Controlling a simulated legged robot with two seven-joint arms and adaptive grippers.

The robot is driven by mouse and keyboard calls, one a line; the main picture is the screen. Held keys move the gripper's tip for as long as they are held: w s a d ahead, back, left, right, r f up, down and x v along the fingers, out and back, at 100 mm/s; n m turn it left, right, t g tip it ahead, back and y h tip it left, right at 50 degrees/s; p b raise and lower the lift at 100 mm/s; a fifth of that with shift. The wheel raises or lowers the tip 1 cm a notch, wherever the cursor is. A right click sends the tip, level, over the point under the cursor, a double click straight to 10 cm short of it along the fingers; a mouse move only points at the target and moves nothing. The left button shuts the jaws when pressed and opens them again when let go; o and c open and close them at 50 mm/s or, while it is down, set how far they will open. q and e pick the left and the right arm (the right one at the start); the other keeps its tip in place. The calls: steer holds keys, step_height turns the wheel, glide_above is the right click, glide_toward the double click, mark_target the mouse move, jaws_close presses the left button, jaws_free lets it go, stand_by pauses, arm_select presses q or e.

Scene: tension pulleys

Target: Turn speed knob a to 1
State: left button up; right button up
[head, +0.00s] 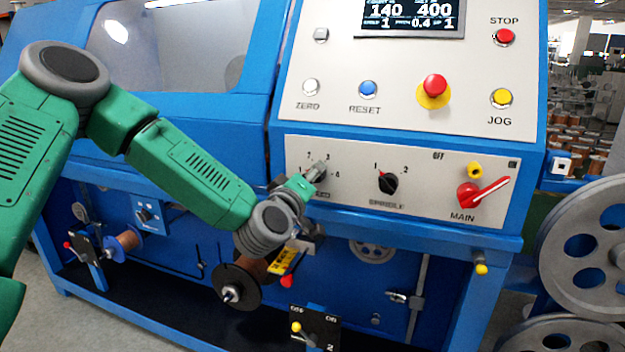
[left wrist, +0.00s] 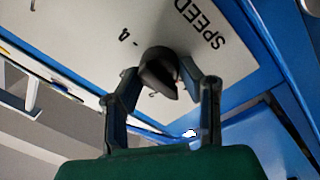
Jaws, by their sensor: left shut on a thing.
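The speed knob (left wrist: 157,72) is a black knob on the pale panel, with the word SPEED and a 4 beside it in the left wrist view. My left gripper (left wrist: 165,80) is shut on it, one finger on each side. In the head view my left gripper (head: 312,178) reaches the panel from the left and covers most of the knob and part of its label. I cannot tell exactly where the knob points. My right gripper is not in view.
The black spindle knob (head: 388,183) is close to the right of my gripper. The red main switch (head: 482,192) is farther right. Above are the blue reset button (head: 368,89), the red emergency button (head: 434,88) and a display (head: 411,18). A spool (head: 237,284) is below my wrist.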

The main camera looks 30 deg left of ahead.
arm_select(q)
steer(key=shift+f+n, duration=0.25)
steer(key=shift+n, duration=0.15)
steer(key=o, duration=1.2)
steer(key=shift+c, duration=0.2)
steer(key=shift+w+a, duration=0.1)
steer(key=shift+w, duration=0.05)
steer(key=shift+r, duration=0.1)
steer(key=v, duration=1.2)
